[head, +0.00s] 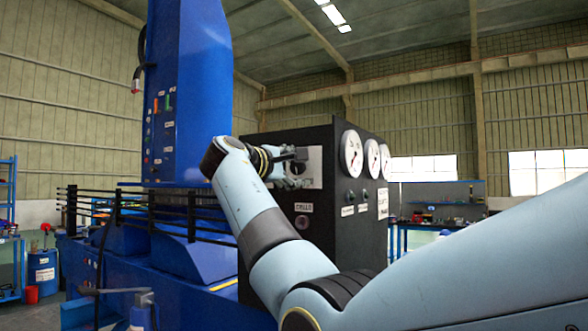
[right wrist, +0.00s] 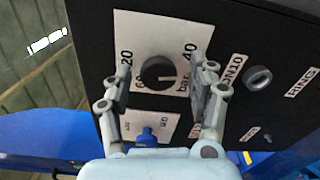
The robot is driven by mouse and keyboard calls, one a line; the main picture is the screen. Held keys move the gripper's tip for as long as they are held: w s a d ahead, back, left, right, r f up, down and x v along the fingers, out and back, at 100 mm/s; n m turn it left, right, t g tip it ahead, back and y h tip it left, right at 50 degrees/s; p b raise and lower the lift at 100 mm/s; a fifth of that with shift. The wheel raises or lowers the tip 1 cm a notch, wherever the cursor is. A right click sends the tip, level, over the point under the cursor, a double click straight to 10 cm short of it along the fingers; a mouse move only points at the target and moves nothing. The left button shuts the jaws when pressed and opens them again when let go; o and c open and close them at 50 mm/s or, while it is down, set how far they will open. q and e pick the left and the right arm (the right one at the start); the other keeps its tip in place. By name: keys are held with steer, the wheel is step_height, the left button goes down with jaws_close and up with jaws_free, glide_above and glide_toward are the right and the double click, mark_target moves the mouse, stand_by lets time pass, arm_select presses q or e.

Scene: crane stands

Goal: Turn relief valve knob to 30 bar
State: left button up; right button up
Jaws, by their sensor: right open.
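The relief valve knob (right wrist: 157,71) is a round dark knob on a white scale plate (right wrist: 140,32) marked 20, 40, 60 and bar. A small pale mark shows on its lower right side; its exact reading is hard to tell. My right gripper (right wrist: 158,80) is open, with one finger on each side of the knob; I see no clear contact. In the head view my right gripper (head: 292,168) is in front of the plate (head: 314,166) on the black panel (head: 320,215), and it hides the knob. My left gripper is not in view.
Round white gauges (head: 351,153) sit on the panel's right face. A blue knob (right wrist: 146,135) lies just below the scale plate, close to my fingers. Another round fitting (right wrist: 258,77) is to the right. A blue machine (head: 185,90) with black rails stands left of the panel.

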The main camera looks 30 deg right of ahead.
steer(key=v, duration=0.7)
steer(key=shift+a, duration=0.25)
steer(key=shift+s, duration=0.1)
